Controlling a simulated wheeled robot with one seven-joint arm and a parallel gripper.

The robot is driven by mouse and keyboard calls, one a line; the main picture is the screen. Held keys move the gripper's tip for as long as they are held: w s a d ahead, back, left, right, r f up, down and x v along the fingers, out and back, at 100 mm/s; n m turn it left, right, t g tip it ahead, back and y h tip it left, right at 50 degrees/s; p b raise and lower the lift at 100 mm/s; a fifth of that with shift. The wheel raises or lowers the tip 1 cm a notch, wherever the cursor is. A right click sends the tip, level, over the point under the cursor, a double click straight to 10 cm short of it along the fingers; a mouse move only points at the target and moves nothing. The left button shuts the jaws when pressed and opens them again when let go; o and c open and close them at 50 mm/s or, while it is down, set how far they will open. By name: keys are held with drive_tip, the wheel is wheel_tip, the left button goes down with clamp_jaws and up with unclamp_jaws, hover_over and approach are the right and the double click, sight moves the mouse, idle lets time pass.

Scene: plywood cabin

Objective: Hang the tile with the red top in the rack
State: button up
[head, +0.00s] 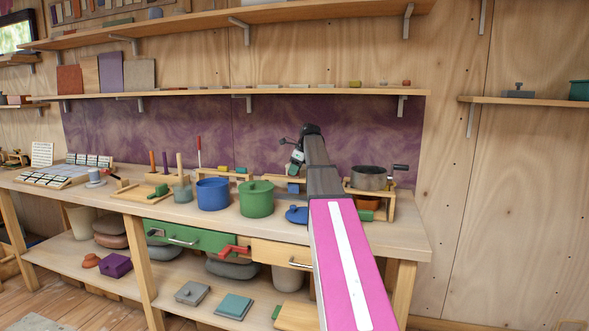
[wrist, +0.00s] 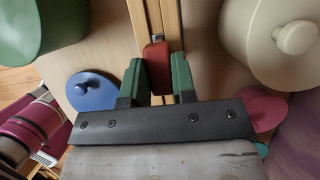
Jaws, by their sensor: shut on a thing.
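My gripper (wrist: 157,82) shows in the wrist view with two green fingers shut on the red top of the tile (wrist: 156,64). The tile's body below the top is hidden. Two parallel wooden rails of a rack (wrist: 146,22) run from the top of the wrist view towards the red top. The red top overlaps the near part of the rails; I cannot tell whether the tile hangs between them. In the head view my arm reaches over the bench, and the fingers and tile are not clear there.
A green pot (head: 257,199) and a blue pot (head: 212,194) stand left of my arm. A blue lid (head: 297,215) lies close beside it. A grey pan (head: 369,178) sits on a wooden stand at right. A shelf (head: 240,94) runs above the bench.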

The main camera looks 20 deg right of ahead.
drive_tip(key=shift+f, duration=0.35)
drive_tip(key=o, duration=0.9)
drive_tip(key=v, duration=1)
drive_tip(key=shift+d+r, duration=0.1)
drive_tip(key=shift+r, duration=0.3)
drive_tip(key=shift+s, duration=0.15)
